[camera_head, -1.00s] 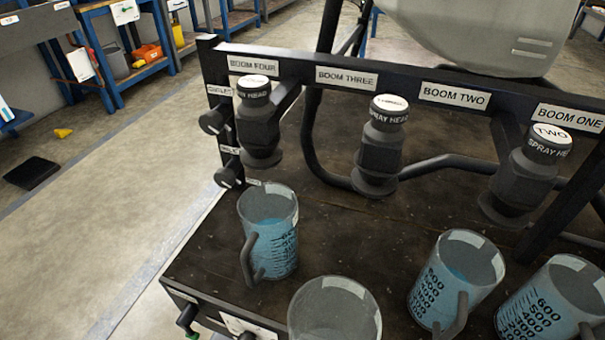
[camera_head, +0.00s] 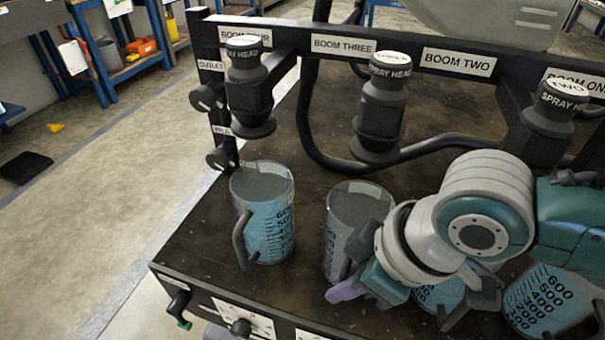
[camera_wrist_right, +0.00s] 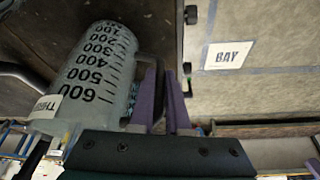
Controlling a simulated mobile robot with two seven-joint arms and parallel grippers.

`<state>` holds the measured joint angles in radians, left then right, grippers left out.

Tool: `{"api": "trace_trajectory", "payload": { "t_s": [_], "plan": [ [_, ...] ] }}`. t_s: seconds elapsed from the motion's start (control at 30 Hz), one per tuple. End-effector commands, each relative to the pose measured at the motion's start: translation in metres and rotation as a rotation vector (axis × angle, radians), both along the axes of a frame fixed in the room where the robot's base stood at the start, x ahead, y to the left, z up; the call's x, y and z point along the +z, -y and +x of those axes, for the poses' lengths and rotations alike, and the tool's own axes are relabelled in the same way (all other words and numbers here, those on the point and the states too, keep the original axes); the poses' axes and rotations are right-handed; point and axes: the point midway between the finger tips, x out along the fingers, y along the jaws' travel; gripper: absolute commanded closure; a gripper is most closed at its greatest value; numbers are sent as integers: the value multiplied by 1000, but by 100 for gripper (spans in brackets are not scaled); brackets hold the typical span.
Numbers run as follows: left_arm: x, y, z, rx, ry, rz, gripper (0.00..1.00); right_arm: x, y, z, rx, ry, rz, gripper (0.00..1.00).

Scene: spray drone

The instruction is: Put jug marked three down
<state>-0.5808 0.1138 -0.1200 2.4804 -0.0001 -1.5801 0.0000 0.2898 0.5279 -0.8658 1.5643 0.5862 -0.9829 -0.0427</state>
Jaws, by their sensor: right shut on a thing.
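The jug marked three (camera_head: 343,222) is a clear, greyish measuring jug with a scale. It stands upright over the bench top, in front of and below the boom three spray head (camera_head: 382,110). Its label and black numbers show in the right wrist view (camera_wrist_right: 95,75). My right gripper (camera_head: 350,285) is shut on the jug's dark handle, with its purple fingers (camera_wrist_right: 165,95) on either side of it. My arm hides part of the jug's right side. I cannot tell whether its base touches the bench (camera_head: 215,240). My left gripper is not in view.
A jug with blue liquid (camera_head: 268,225) stands to the left, below boom four. Two more blue jugs, one at the right (camera_head: 540,300), are partly behind my right arm. The black boom frame (camera_head: 285,38) with hanging spray heads runs along the back.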

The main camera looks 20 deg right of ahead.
Motion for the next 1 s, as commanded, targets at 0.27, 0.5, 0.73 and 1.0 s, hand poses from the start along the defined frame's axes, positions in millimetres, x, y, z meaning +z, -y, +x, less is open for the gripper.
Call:
{"api": "trace_trajectory", "payload": {
  "t_s": [0.27,0.5,0.73,1.0],
  "plan": [
    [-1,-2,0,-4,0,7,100,-2,0,0,0,1,1,100],
    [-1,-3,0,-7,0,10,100,-2,0,0,0,0,0,65],
    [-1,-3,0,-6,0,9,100,-2,0,0,0,0,0,56],
    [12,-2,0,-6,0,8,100,19,4,-4,-1,1,0,56]
  ]
}}
